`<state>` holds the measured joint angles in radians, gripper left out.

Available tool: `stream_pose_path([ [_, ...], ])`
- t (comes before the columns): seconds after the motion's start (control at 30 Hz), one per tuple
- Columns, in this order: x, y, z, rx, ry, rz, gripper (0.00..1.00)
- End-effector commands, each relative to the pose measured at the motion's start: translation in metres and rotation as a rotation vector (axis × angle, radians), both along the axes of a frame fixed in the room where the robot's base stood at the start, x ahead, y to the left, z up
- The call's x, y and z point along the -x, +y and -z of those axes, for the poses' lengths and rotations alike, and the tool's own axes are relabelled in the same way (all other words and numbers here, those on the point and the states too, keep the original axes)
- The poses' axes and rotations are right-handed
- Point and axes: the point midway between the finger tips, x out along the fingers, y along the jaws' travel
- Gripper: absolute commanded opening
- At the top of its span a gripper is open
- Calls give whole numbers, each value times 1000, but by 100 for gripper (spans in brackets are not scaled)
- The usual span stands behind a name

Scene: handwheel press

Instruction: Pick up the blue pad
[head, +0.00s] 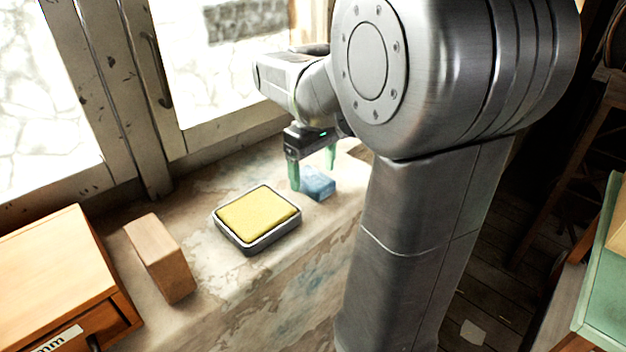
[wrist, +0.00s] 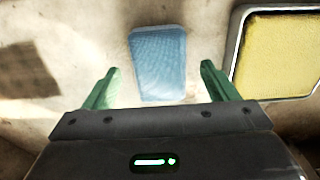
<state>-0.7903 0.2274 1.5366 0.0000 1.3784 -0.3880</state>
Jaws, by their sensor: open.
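The blue pad (head: 318,184) lies on the worn stone ledge, to the right of the yellow pad in its tray. It also shows in the wrist view (wrist: 158,62), lying beyond the fingertips and roughly centred between them. My gripper (head: 313,176) has green fingers and is open and empty. It hangs at the pad, with one finger at the pad's left side in the head view. In the wrist view my gripper (wrist: 159,80) has a finger on each side of the pad's line, with nothing between them at the near end. I cannot tell the exact height of the fingertips above the ledge.
A grey tray (head: 248,246) with a yellow pad (head: 257,214) sits close by on the ledge. A wooden block (head: 160,258) and a wooden drawer box (head: 52,262) stand farther left. Windows line the back. A green-topped table (head: 604,290) is at the far right.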

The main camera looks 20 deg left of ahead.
Motion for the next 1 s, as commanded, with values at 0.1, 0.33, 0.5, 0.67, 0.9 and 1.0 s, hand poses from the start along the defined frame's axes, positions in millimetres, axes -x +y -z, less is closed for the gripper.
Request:
stream_pose_path([
  [0.1,0,0,15,1,2,0,80],
  [0.33,0,0,22,-1,0,0,80],
  [0.5,0,0,22,-1,0,0,64],
  [0.67,0,0,22,-1,0,0,33],
  [0.9,0,0,21,-1,-1,0,31],
  [1.0,-1,1,15,-3,-3,0,31],
])
